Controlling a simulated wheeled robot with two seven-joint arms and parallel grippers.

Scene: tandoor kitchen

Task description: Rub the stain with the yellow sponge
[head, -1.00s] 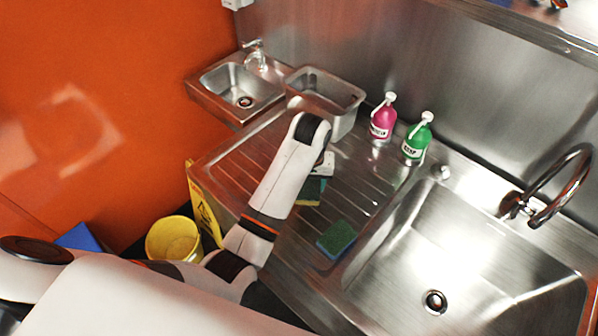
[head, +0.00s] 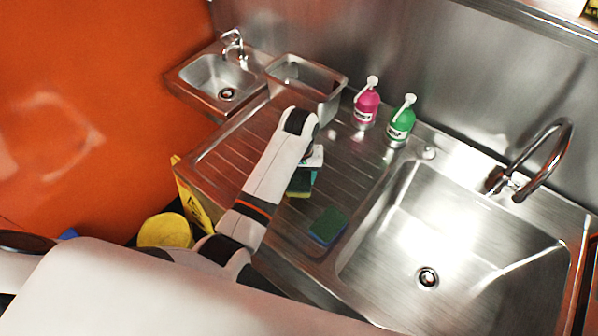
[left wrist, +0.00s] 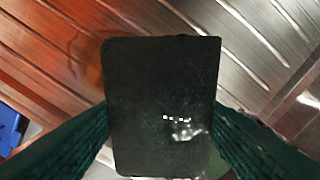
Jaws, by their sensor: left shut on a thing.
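My left gripper (head: 305,170) points down over the ridged draining board and is shut on the yellow sponge (head: 299,188), which has a dark green top. In the left wrist view the sponge (left wrist: 160,80) shows as a dark block between the two green fingers, covering the board beneath it. From these views I cannot tell whether it touches the board. A faint brownish patch (left wrist: 86,62) shows on the metal beside the sponge's left edge; I cannot tell whether it is the stain or a reflection. My right gripper is not in view.
A green and blue sponge (head: 328,226) lies on the board near the large sink (head: 455,240). Pink (head: 366,108) and green (head: 400,124) soap bottles stand behind. A steel tub (head: 305,82) is at the board's back left. A yellow bucket (head: 165,231) is below left.

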